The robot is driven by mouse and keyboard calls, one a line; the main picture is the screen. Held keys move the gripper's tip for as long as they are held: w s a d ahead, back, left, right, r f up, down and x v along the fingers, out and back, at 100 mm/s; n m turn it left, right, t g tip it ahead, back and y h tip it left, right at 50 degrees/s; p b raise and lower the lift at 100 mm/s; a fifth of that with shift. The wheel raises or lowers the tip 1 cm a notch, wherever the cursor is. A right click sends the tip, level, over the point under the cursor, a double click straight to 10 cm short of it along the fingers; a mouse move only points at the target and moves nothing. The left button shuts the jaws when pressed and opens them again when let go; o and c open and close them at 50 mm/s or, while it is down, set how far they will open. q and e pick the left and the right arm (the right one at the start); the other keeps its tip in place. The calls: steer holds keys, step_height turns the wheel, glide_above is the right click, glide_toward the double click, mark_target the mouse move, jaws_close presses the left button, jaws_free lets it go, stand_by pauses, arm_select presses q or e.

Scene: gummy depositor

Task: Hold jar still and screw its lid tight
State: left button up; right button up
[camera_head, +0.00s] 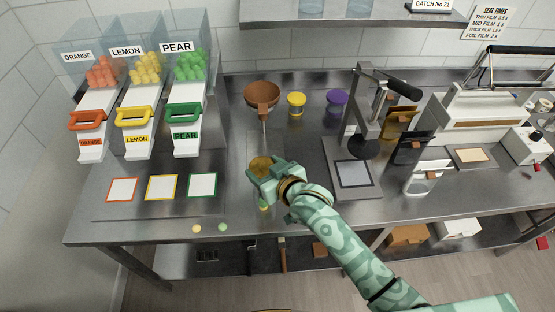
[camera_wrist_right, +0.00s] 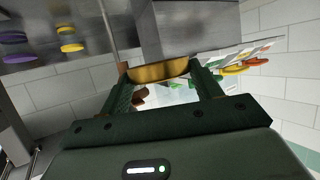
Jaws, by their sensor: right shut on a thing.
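My right gripper (camera_head: 262,168) is shut on a round golden-brown lid-like piece (camera_head: 259,163) at the middle of the steel table. In the right wrist view this golden piece (camera_wrist_right: 158,70) sits between the two fingers. I cannot make out a jar body under it; the gripper hides that spot. A small yellow-green item (camera_head: 263,207) shows just below the gripper, too small to identify. A jar with a yellow lid (camera_head: 296,103) and a jar with a purple lid (camera_head: 337,102) stand apart, further back. My left gripper is not in view.
A dark press (camera_head: 366,110) with a grey plate is to the right. Orange, lemon and pear dispensers (camera_head: 184,118) are at the left, with coloured square mats (camera_head: 161,187) before them. Two small round pieces (camera_head: 222,227) lie near the front edge.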

steer(key=shift+s, duration=0.1)
steer(key=shift+p, duration=0.35)
step_height(320, 180, down, 4)
steer(key=shift+r+b, duration=0.2)
steer(key=shift+b, duration=0.75)
